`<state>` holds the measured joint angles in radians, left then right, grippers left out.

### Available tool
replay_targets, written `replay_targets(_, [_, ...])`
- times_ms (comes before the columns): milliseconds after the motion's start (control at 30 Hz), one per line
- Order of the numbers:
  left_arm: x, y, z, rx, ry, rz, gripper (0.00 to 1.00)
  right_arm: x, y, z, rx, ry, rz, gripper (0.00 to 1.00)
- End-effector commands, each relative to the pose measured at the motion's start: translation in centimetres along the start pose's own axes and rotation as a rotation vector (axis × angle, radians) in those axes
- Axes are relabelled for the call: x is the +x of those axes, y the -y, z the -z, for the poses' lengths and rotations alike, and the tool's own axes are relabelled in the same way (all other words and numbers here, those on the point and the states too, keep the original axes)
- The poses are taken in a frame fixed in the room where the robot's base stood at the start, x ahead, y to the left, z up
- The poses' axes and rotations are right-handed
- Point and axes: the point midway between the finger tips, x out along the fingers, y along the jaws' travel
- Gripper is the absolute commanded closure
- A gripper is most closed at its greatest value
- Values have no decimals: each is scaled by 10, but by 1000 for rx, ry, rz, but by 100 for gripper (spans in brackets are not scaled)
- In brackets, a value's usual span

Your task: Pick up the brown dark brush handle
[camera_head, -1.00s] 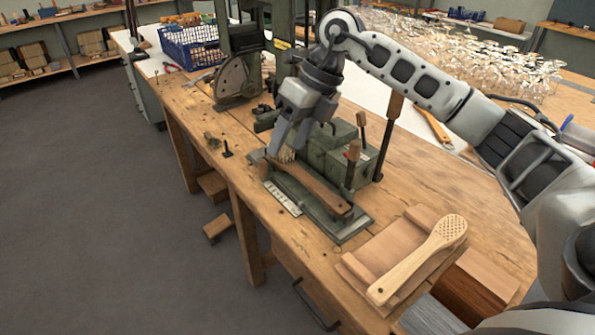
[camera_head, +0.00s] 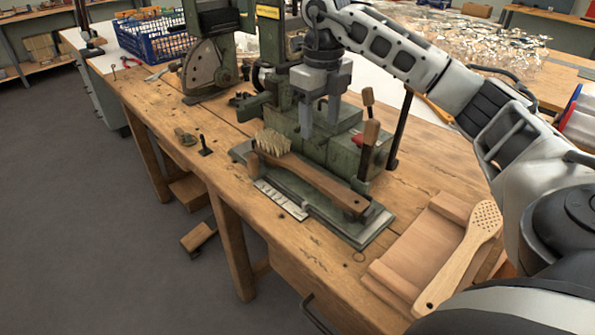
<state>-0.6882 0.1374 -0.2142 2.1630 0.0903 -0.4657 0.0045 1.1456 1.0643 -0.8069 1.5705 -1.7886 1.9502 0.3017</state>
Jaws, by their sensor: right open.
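The brown dark brush handle (camera_head: 318,180) lies on the green machine's base plate (camera_head: 372,235), running from upper left to lower right. Its far left end carries a tuft of pale bristles (camera_head: 272,142) pointing up. My right gripper (camera_head: 320,128) is open and empty, with its fingers pointing down. It appears above and behind the brush, in front of the green machine body. I see no contact with the brush. My left gripper is not in view.
A pale perforated brush handle (camera_head: 460,258) rests on a wooden tray (camera_head: 425,245) at the right. Upright levers (camera_head: 368,150) stand close to the brush's right end. A blue crate (camera_head: 155,38) sits farther back. The bench's front left (camera_head: 185,120) is mostly clear.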

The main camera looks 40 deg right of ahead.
Motion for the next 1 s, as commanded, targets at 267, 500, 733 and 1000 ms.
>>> replay_targets(267, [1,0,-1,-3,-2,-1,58,57,0,1,-1,-3,0,43])
replay_targets(500, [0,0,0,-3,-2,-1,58,74,-1,1,-1,-2,-1,43])
replay_targets(733, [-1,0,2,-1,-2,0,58,107,-6,2,-2,-3,-1,43])
replay_targets(1000, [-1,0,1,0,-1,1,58,123,-5,1,-1,1,0,43])
